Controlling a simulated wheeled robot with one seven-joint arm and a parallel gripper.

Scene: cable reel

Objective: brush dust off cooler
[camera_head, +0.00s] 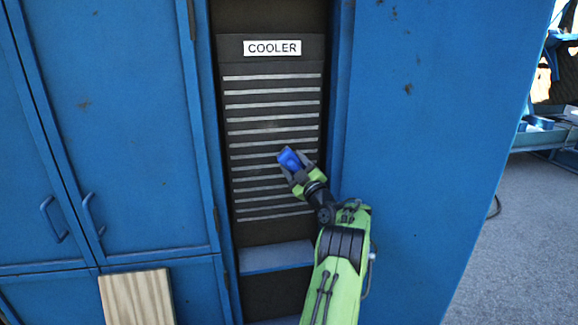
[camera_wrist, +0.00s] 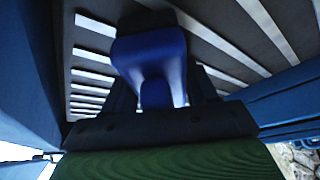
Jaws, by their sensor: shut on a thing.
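The cooler (camera_head: 245,225) is a dark upright panel with pale horizontal slats and a white "COOLER" label (camera_head: 272,47) at its top. My gripper (camera_head: 296,168) is in front of the right half of the slats, a little below mid-height. It is shut on a blue brush (camera_head: 289,158), which also shows in the wrist view (camera_wrist: 150,52) close to the slats. I cannot tell whether the brush touches them. Its bristles are hidden. Faint pale smudges, perhaps dust, show on the panel near the middle slats (camera_head: 270,125).
Blue cabinet doors (camera_head: 100,130) with handles stand left of the cooler's recess, and a wide blue panel (camera_head: 430,140) stands right. A blue ledge (camera_head: 275,257) lies below the slats. A wooden board (camera_head: 137,297) is at the lower left. Grey open floor (camera_head: 525,225) shows at the right.

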